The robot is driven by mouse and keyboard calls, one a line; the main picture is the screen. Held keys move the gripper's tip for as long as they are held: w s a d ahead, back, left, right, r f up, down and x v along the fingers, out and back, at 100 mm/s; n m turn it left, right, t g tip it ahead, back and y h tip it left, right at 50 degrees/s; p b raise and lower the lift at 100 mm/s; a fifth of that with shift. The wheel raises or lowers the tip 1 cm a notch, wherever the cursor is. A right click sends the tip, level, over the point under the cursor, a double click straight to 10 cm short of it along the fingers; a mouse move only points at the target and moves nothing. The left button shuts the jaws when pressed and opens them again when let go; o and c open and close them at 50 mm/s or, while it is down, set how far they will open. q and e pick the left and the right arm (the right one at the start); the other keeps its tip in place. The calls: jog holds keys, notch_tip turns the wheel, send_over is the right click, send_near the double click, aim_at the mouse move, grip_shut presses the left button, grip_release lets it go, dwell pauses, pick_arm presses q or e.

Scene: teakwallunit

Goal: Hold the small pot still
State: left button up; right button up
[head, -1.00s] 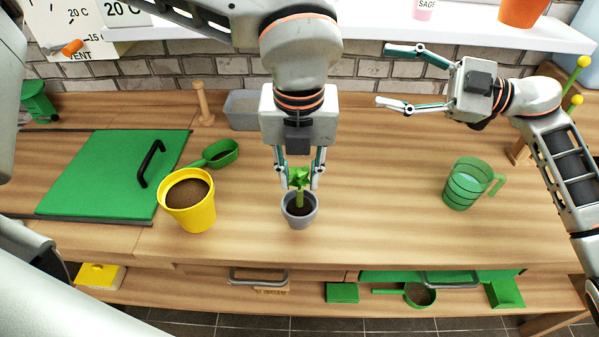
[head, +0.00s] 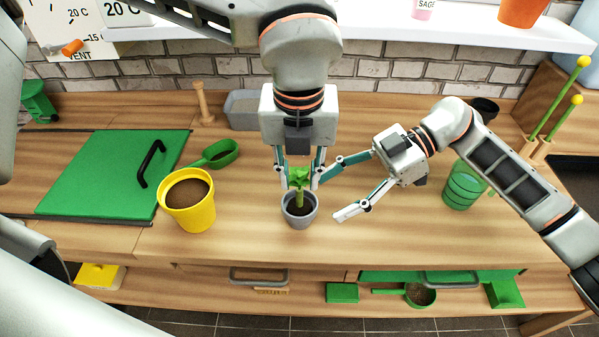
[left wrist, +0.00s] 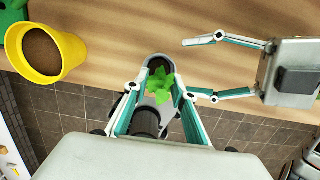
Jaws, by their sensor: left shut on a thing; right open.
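The small grey pot (head: 299,218) stands upright on the wooden bench with a green seedling (head: 299,178) in dark soil. The seedling also shows in the left wrist view (left wrist: 163,83). My right gripper (head: 328,199) is open just right of the pot. Its fingers point left, one behind and one in front of the pot's right side. I cannot tell whether the rear finger touches my left gripper or the pot.
Left of the pot stand a yellow pot of soil (head: 188,212), a green scoop (head: 222,154) and a green board with a black handle (head: 100,180). A green jug (head: 461,190) is partly hidden behind my right arm. The bench front is clear.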

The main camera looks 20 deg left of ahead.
aim_at(304, 210)
jog(key=shift+x, duration=3.75)
jog(key=c, duration=0.8)
jog(key=shift+c, duration=0.2)
jog(key=o, duration=0.7)
jog(key=shift+c, duration=0.2)
jog(key=c, duration=0.7)
jog(key=shift+o, duration=0.2)
